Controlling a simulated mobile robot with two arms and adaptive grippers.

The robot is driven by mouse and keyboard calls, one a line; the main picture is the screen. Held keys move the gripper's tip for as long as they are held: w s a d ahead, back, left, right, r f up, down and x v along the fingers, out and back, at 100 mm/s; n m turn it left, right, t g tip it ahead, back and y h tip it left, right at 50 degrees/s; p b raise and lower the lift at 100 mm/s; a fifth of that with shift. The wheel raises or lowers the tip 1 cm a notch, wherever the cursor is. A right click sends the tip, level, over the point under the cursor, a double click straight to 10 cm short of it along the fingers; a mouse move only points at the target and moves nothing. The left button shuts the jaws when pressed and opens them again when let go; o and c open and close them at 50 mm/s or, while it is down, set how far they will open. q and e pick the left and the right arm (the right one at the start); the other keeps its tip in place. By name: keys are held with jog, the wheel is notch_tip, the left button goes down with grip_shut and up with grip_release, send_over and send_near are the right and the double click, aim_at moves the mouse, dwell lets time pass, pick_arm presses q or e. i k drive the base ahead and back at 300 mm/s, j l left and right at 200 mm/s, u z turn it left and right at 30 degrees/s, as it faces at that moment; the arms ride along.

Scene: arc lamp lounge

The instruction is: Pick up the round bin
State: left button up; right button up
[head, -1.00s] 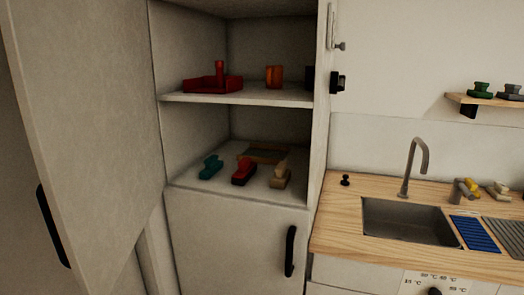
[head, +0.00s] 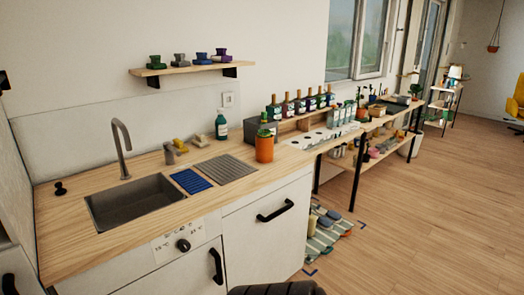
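I cannot make out a round bin for certain in the head view. Neither of my grippers is in view.
The wooden counter (head: 110,238) with a sink (head: 138,204) fills the left and centre. The long bench (head: 345,137) with bottles and pots runs along the wall. A striped mat (head: 325,232) lies below. Open wooden floor (head: 425,230) is at the right.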

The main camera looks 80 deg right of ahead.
aim_at(264, 146)
jog(key=z, duration=2.65)
jog(key=i+j, duration=0.1)
jog(key=i, duration=0.05)
